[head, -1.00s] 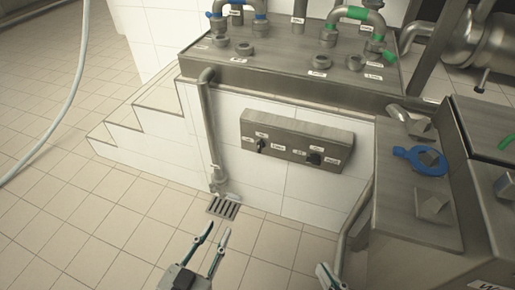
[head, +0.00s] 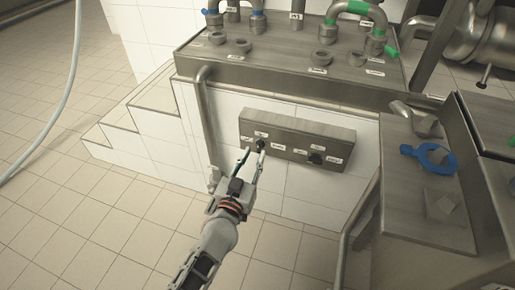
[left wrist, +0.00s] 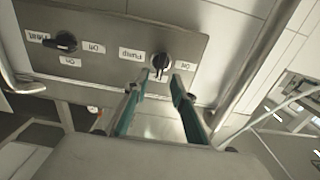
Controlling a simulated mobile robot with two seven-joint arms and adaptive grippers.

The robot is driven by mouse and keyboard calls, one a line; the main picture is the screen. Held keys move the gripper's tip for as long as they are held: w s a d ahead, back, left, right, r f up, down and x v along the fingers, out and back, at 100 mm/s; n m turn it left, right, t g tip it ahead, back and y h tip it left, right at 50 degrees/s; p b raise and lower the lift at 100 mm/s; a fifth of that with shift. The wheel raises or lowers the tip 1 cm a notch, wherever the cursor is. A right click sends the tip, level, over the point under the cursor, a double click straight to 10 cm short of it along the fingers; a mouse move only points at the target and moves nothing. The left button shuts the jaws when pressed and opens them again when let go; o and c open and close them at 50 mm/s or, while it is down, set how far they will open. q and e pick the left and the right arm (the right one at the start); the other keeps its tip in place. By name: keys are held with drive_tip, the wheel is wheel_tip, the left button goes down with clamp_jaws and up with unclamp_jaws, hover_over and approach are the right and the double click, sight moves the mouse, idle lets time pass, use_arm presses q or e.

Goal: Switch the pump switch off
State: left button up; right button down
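A grey metal switch panel (head: 295,130) is mounted on the white tiled wall. Its left black knob is the pump switch (head: 261,145); in the left wrist view the panel appears upside down and the pump switch (left wrist: 161,63) sits beside the "Pump" label. Its handle points roughly down in that picture. My left gripper (head: 251,151) is open at the panel, its two fingers on either side of the pump switch. The fingertips look close to the knob; contact cannot be told. My right gripper is not in view.
A second black knob (head: 315,157) is on the same panel. A vertical pipe (head: 207,125) runs down the wall left of the panel. Open tiled floor (head: 110,225) lies to the left.

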sight(258, 147)
use_arm(q)
drive_tip(key=x, duration=0.1)
drive_tip(key=b+x, duration=0.1)
drive_tip(key=x, duration=0.1)
drive_tip(key=shift+w+f, duration=0.1)
drive_tip(key=shift+f, duration=0.2)
drive_tip(key=shift+w+d+r, duration=0.15)
drive_tip(key=shift+w+r, duration=0.1)
drive_tip(key=shift+w, duration=0.2)
clamp_jaws()
